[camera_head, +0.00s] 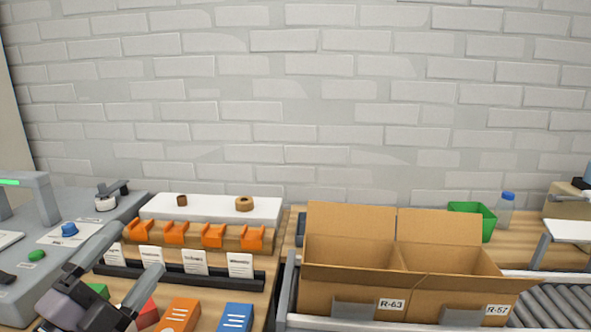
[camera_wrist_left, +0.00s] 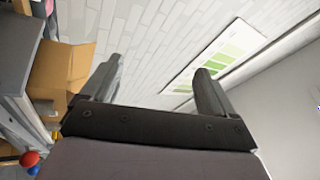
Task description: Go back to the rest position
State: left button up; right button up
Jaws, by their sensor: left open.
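My left gripper (camera_head: 124,262) comes in at the lower left of the head view, in front of the row of cards. Its two fingers are spread apart with nothing between them. In the left wrist view the gripper (camera_wrist_left: 156,85) is also open and empty, facing the white brick wall (camera_wrist_left: 155,40). My right gripper is not in view.
Two open cardboard boxes, R-63 (camera_head: 345,291) and R-57 (camera_head: 455,295), stand at centre right. A rack of orange holders (camera_head: 212,235) is at left, with orange (camera_head: 178,314) and blue (camera_head: 235,316) boxes in front. A grey machine (camera_head: 30,255) stands far left. The space before the wall is clear.

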pick_arm(q)
jog(key=s+a+f+n+g+y, duration=0.2)
jog(key=a+f+n+g+y, duration=0.2)
jog(key=f+n+y, duration=0.55)
jog(key=s+d+f+n+g+h, duration=0.3)
jog(key=s+f+n+g, duration=0.5)
jog(key=s+f+g, duration=0.9)
jog(key=w+d+f+t+h+b, duration=0.1)
jog(key=w+d+f+t+b, duration=0.3)
jog(key=f, duration=0.7)
jog(key=d+f+t+b, duration=0.1)
jog(key=f+t+b, duration=0.55)
jog(key=f, duration=0.35)
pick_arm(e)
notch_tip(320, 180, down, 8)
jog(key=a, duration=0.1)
pick_arm(q)
notch_tip(320, 180, up, 12)
jog(key=s+a+p, duration=0.1)
jog(key=p, duration=1.3)
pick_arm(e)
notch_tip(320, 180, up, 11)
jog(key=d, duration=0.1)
